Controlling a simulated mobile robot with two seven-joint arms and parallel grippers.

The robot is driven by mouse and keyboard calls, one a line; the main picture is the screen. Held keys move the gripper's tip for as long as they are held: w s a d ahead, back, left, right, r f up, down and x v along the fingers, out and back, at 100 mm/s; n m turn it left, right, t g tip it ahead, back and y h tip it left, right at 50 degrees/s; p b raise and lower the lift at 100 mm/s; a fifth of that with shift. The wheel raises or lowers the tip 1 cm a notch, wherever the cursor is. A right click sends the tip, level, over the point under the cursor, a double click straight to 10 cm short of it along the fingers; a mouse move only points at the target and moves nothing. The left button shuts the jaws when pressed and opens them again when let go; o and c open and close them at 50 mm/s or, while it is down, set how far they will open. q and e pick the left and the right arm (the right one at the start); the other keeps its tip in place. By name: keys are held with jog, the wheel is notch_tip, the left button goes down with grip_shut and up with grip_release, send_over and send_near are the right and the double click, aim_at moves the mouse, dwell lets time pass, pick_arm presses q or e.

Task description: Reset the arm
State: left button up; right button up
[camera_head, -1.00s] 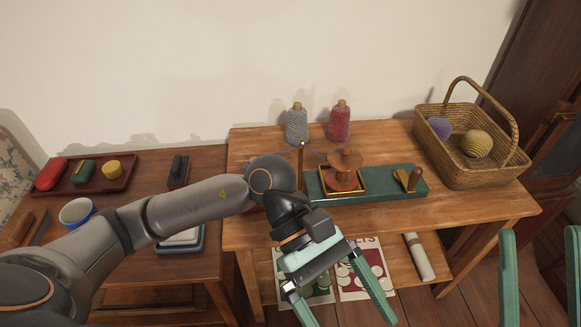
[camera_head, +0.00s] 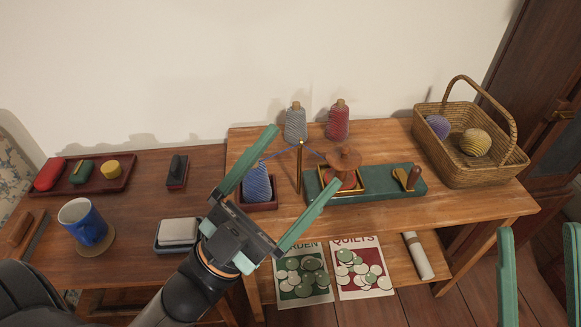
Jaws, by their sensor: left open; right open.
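My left gripper (camera_head: 290,188) is open, with its two green fingers spread and pointing up and to the right. It hangs in front of the seam between the two tables, with nothing visible between its fingers. A blue yarn cone (camera_head: 257,184) in a small dark tray shows behind the fingers, and I cannot tell whether anything touches. My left arm (camera_head: 188,296) comes up from the bottom. My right gripper (camera_head: 537,275) is open at the lower right edge. Only its two upright green fingers show, apart from everything on the tables.
A blue mug (camera_head: 88,228) and a soap-like block on a grey dish (camera_head: 178,232) stand on the left table. Two booklets (camera_head: 362,270) lie on the lower shelf.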

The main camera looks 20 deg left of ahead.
dwell(0.3)
pick_arm(q)
jog(key=w+a+f+n+g+y+p, duration=0.2)
jog(key=w+f+n+g+y+p, duration=0.45)
jog(key=p, duration=0.85)
pick_arm(e)
jog(key=w+d+f+m+g+h, duration=0.3)
jog(key=w+f+m+g+h, duration=0.2)
jog(key=w+f+m+h, duration=0.3)
pick_arm(q)
jog(key=s+a+f+n+g+y+p, duration=0.1)
jog(key=s+f+n+g+y+p, duration=0.1)
jog(key=f, duration=0.5)
jog(key=s+a+f+n+g+y+p, duration=0.1)
jog(key=s+f+g+y+p, duration=0.2)
jog(key=s+f+p, duration=0.4)
jog(key=shift+n+g+y+p, duration=0.35)
jog(key=shift+g+p, duration=0.5)
jog(key=shift+p, duration=0.15)
pick_arm(e)
jog(key=s+d+f+m+g+h, duration=0.1)
jog(key=s+f+g+h, duration=0.3)
jog(key=s+f+g, duration=0.4)
notch_tip(320, 180, down, 5)
jog(key=s+m, duration=0.1)
jog(key=s, duration=0.1)
jog(key=shift+s+r, duration=0.2)
jog(key=shift+s, duration=0.15)
